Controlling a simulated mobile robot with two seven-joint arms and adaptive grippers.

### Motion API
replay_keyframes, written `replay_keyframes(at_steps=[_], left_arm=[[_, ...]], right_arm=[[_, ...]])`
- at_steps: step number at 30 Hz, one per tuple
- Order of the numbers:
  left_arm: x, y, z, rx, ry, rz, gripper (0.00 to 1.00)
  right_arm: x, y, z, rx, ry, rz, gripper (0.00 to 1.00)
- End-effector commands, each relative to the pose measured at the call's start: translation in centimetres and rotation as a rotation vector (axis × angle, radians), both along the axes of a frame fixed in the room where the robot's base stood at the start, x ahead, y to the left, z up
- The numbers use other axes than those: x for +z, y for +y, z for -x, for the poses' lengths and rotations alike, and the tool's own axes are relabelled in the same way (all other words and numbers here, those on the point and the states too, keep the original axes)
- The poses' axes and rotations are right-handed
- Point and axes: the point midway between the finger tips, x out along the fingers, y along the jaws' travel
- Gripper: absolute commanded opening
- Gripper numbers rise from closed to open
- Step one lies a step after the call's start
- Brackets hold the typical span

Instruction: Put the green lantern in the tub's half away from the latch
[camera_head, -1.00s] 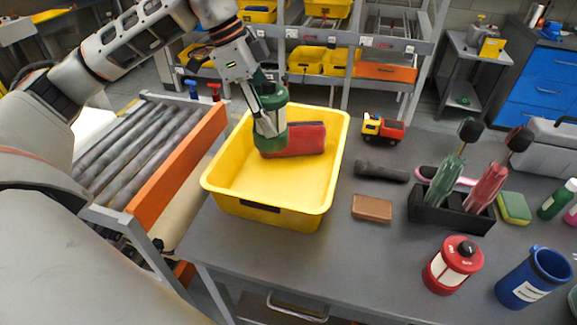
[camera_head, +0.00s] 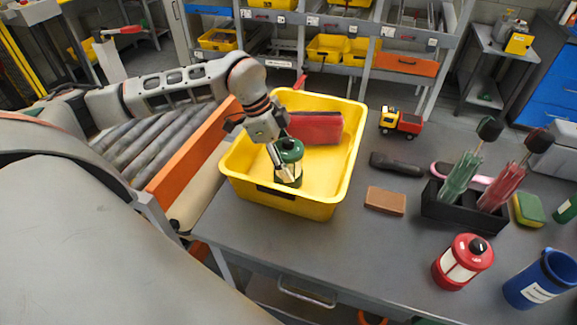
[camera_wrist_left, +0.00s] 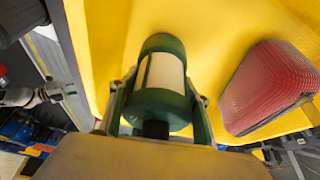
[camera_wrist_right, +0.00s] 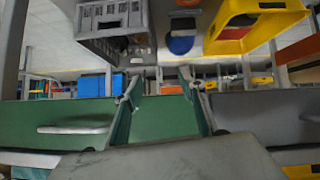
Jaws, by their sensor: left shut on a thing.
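The green lantern (camera_head: 289,151) is inside the yellow tub (camera_head: 322,208), in its near half, low and roughly upright. My left gripper (camera_head: 284,168) is shut on it. In the left wrist view the lantern (camera_wrist_left: 162,75), with its pale panel, sits between the two fingers. I cannot tell whether its base touches the tub floor. A red ribbed item (camera_head: 316,127) lies in the tub's far half, apart from the lantern. A dark patch (camera_head: 275,191) marks the tub's near outer wall; I cannot tell if it is the latch. My right gripper (camera_wrist_right: 160,98) is open and empty.
A roller conveyor (camera_head: 165,130) with an orange side rail is left of the tub. To the right are a toy truck (camera_head: 402,122), a brown block (camera_head: 385,201), a black holder (camera_head: 465,213), a red lantern (camera_head: 463,262) and a blue cup (camera_head: 537,278).

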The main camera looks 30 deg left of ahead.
Motion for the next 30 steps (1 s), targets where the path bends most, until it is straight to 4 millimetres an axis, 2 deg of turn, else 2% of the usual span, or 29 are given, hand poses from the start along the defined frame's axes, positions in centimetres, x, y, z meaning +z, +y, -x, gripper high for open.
replay_keyframes(at_steps=[5,17,18,20,30], left_arm=[[-1.9,0.0,0.0,0.0,0.0,0.001,0.17],[-2.4,0.0,-0.1,-0.001,-0.002,0.0,0.17],[-2.5,0.0,0.0,0.0,0.0,0.0,0.49],[-2.5,0.0,0.0,0.0,0.0,0.0,0.64],[-2.4,0.0,0.0,0.0,0.0,0.0,0.64]], right_arm=[[0.1,-0.4,0.1,-0.008,0.003,0.003,0.4],[-0.3,-0.4,0.2,-0.013,0.007,0.001,0.4],[-0.3,-0.3,0.2,-0.011,0.007,0.0,0.4],[-0.2,-0.1,0.3,-0.008,0.007,-0.003,0.4],[-0.1,-0.1,0.3,0.003,0.005,0.003,0.4]])
